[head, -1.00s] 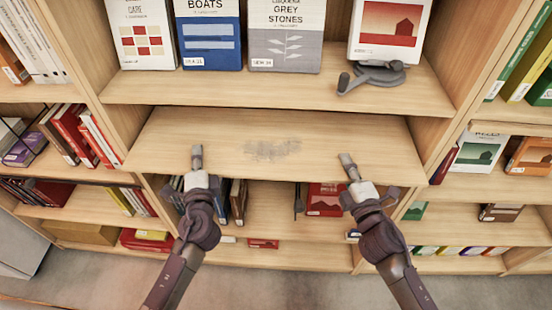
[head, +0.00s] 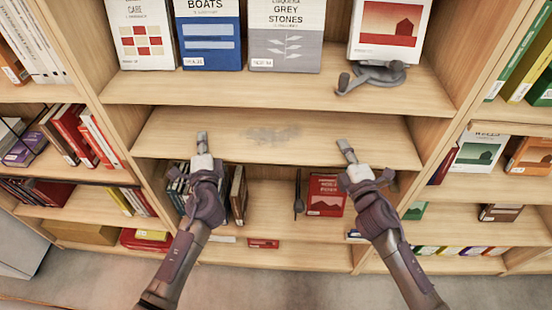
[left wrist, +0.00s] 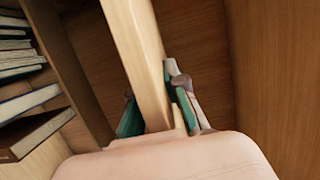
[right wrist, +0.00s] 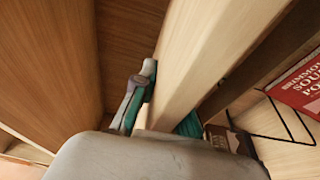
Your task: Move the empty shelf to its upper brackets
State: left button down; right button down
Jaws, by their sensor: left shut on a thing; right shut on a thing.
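The empty shelf (head: 320,150) is a bare pale wood board with a grey smudge at its middle, between the uprights of the central bay. My left gripper (head: 202,139) is shut on its front edge left of the middle. My right gripper (head: 345,147) is shut on the same edge right of the middle. In the left wrist view, the shelf board (left wrist: 140,60) lies between the finger pads; the right wrist view also shows the board (right wrist: 205,65) between the pads. The shelf looks roughly level. I cannot make out any brackets, nor whether the board rests on them.
A fixed-looking shelf (head: 270,92) above holds several face-out books and a grey metal object (head: 372,77) at its right. Below the empty shelf are upright books (head: 238,195), a red book (head: 326,195) and a dark bookend (head: 298,195). Filled bays flank both sides.

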pick_arm(q)
jog(key=shift+w+r, duration=0.15)
jog(key=shift+w, duration=0.55)
pick_arm(e)
jog(key=shift+w, duration=0.65)
